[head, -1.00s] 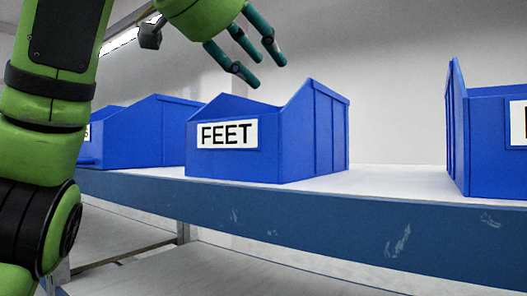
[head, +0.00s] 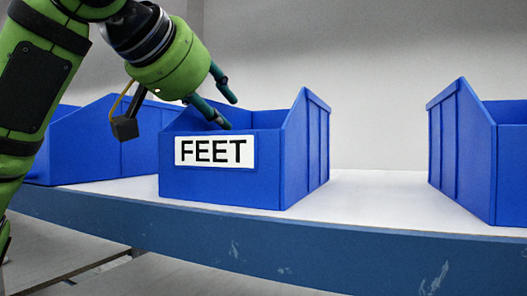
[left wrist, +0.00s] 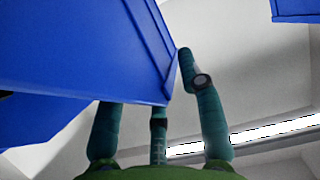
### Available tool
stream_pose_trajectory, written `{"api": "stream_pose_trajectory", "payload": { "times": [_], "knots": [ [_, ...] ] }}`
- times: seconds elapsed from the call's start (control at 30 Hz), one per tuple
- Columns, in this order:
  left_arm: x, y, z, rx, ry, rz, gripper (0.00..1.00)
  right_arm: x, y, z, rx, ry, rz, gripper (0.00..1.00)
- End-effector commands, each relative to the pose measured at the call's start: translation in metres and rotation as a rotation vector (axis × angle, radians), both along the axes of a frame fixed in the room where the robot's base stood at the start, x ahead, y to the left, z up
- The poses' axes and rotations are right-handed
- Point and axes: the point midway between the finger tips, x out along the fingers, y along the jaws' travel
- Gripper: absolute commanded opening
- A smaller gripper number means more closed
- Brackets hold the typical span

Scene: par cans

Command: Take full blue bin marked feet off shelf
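The blue bin (head: 220,184) with the white FEET label (head: 214,151) sits upright on the shelf in the head view. Its inside is mostly hidden, so I cannot see contents. My left gripper (head: 229,112) is at the bin's top, its fingers pointing down over the front rim. The fingers are spread and hold nothing that I can see. In the left wrist view, blue bin wall (left wrist: 85,45) fills the upper left and hides some fingertips; another finger stands clear beside its edge. I cannot tell whether they touch. My right gripper is out of view.
Another blue bin (head: 95,145) stands close on the left, partly behind my arm. A third blue bin (head: 462,150) stands to the right across a bare stretch of white shelf (head: 375,195). The shelf's blue front edge (head: 300,245) runs below the bins.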

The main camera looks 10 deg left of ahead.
Motion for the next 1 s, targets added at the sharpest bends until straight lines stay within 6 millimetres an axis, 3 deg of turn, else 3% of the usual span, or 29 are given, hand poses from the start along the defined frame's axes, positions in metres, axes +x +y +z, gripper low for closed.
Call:
{"api": "stream_pose_trajectory", "payload": {
  "times": [0.13, 0.4, 0.43, 0.5, 0.53, 1.0],
  "knots": [
    [0.015, -0.002, -0.004, -0.001, 0.0, 0.0, 0.37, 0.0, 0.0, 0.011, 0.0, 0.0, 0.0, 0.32],
    [0.018, -0.003, -0.007, -0.002, -0.002, -0.001, 0.37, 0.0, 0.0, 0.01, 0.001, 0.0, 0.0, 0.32],
    [0.018, -0.003, -0.007, -0.002, -0.002, -0.001, 0.29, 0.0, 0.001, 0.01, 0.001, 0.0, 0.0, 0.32],
    [0.018, -0.003, -0.007, -0.002, -0.002, -0.001, 0.01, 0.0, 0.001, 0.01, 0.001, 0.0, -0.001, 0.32],
    [0.018, -0.003, -0.007, -0.002, -0.002, -0.001, 0.0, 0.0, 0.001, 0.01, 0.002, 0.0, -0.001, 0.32],
    [0.017, -0.003, -0.003, -0.006, -0.008, 0.0, 0.0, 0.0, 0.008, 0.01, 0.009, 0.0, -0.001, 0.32]
  ]
}}
